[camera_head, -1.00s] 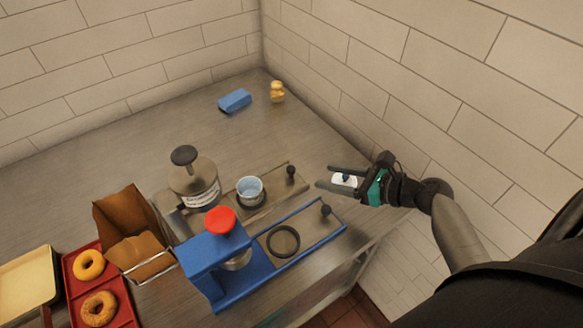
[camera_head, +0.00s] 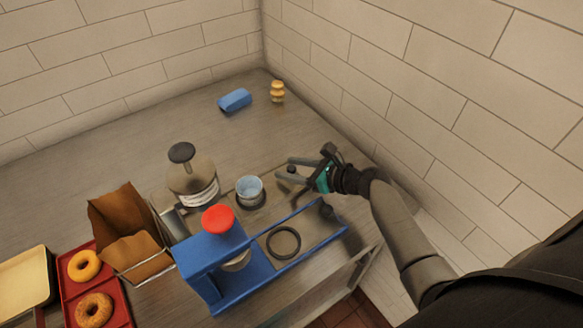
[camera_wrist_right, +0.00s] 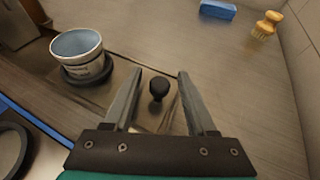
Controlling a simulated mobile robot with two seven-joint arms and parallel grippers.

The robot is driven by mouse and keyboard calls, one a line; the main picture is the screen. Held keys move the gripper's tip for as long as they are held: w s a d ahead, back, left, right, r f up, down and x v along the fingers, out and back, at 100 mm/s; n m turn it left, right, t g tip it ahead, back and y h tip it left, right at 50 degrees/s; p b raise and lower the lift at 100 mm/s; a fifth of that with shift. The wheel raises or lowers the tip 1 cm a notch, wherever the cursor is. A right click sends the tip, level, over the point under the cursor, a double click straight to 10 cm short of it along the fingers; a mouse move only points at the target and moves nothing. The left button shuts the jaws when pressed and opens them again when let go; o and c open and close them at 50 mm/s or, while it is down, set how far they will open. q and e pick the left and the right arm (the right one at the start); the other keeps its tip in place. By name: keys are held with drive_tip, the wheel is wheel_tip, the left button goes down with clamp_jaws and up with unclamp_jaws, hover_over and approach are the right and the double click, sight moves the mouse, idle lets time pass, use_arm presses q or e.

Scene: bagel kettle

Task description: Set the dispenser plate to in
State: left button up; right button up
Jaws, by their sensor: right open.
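The dispenser (camera_head: 192,178) is a canister with a dark knob on top, at the middle of the counter. Its flat plate (camera_head: 268,193) extends to the right from its base, with a black knob at the outer end. The black knob (camera_wrist_right: 158,88) shows in the right wrist view between my fingers. My right gripper (camera_head: 282,168) is open, one finger on each side of the knob; I cannot tell whether they touch it. A light blue cup (camera_head: 249,189) stands on the plate's dark ring; it also shows in the wrist view (camera_wrist_right: 78,52). My left gripper is not in view.
A blue press (camera_head: 225,262) with a red top and a ringed slide with its own black knob (camera_head: 326,211) stands in front. A paper bag (camera_head: 130,235) and a red tray (camera_head: 66,290) with bagels are at left. A blue block (camera_head: 235,100) and a yellow brush (camera_head: 277,92) lie behind.

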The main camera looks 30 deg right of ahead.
drive_tip(key=shift+c, duration=0.2)
clamp_jaws()
idle(1.1)
